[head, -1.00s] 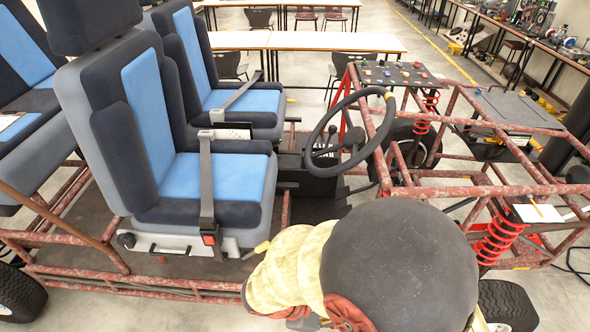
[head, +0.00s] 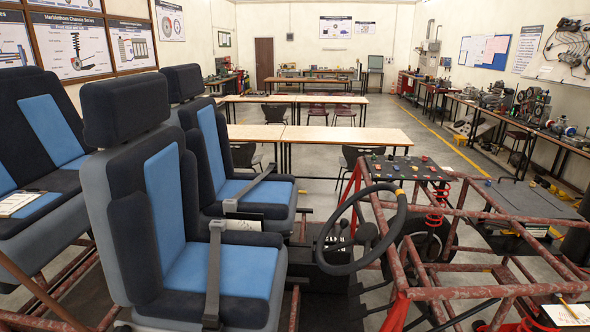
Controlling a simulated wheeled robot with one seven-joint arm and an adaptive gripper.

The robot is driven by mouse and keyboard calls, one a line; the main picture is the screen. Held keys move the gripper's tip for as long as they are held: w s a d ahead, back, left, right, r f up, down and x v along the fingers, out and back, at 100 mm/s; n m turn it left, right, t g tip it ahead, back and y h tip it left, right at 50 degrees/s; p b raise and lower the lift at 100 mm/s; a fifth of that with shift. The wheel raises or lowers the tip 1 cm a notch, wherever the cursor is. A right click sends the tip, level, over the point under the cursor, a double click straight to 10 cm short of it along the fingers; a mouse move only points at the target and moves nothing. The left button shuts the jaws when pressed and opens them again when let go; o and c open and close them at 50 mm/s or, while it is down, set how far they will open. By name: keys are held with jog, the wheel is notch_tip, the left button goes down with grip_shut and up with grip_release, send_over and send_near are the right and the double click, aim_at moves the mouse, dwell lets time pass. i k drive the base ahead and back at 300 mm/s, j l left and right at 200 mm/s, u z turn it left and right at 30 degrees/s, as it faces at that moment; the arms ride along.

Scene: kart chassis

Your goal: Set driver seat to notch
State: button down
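The driver seat (head: 225,270) stands in the left half of the head view, dark with blue panels and a grey shell. It is upright and faces right, toward the black steering wheel (head: 372,232). A grey belt strap (head: 214,285) runs down the near side of its cushion. The bottom of the seat is cut off by the lower edge, so its base, rail and any notch are hidden. My gripper and arm are not in view.
A second front seat (head: 262,192) stands beyond the driver seat, and a rear seat (head: 38,150) at the left. Red frame tubes (head: 440,293) surround the front of the kart. A panel with coloured knobs (head: 404,169) is beyond the wheel. Long tables (head: 318,134) stand farther back.

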aim_at(253, 264)
jog(key=i+j+u, duration=0.1)
jog(key=u, duration=1.3)
jog(key=i+j, duration=0.35)
jog(key=i+j+z, duration=0.1)
jog(key=i+j, duration=0.3)
jog(key=i+j+z, duration=0.1)
jog(key=i+j, duration=0.6)
jog(key=j, duration=0.25)
jog(key=i+j+z, duration=0.1)
jog(key=i+j, duration=0.55)
jog(key=j, duration=0.25)
jog(key=i+j+z, duration=0.1)
jog(key=i+j, duration=0.25)
jog(key=j, duration=0.15)
jog(key=i+j+z, duration=0.1)
jog(key=i+j, duration=0.2)
jog(key=j, duration=0.2)
